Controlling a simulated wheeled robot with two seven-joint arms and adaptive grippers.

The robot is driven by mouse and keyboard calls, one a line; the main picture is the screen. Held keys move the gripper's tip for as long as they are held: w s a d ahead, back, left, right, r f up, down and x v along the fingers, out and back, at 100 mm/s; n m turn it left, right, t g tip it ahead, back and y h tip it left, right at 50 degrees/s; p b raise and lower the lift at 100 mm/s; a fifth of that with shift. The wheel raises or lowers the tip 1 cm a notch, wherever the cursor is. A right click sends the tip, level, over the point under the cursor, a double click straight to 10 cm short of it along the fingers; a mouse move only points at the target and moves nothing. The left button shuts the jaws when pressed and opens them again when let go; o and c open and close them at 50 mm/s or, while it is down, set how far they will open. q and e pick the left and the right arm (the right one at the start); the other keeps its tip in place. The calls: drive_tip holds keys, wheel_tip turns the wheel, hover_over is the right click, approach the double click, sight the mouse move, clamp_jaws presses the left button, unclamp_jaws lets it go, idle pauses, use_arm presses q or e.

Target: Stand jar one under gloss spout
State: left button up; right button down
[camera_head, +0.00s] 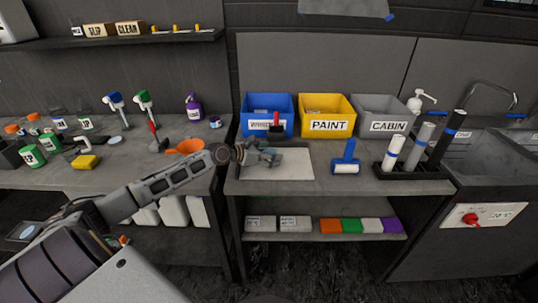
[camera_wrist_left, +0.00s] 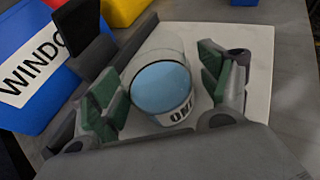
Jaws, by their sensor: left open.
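Jar one (camera_wrist_left: 162,85) is a clear glass jar with blue contents and a white label reading "ONE". In the left wrist view it stands on a pale board between my left gripper's green-padded fingers (camera_wrist_left: 163,78), with gaps on both sides. My left gripper (camera_head: 264,157) is open over the left part of the board (camera_head: 296,165) in the head view, where it largely hides the jar. A black upright part (camera_wrist_left: 82,28) stands beside the jar in the left wrist view. I cannot tell whether it belongs to the gloss spout. My right gripper is not in view.
Blue (camera_head: 266,104), yellow (camera_head: 327,113) and grey CABIN (camera_head: 382,114) bins line the back. An orange funnel (camera_head: 186,147) lies on the left bench. The board's right part is clear.

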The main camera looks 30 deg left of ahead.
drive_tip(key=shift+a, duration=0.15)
use_arm(q)
drive_tip(key=shift+c, duration=1.2)
drive_tip(key=c, duration=1)
drive_tip(key=shift+r, duration=0.1)
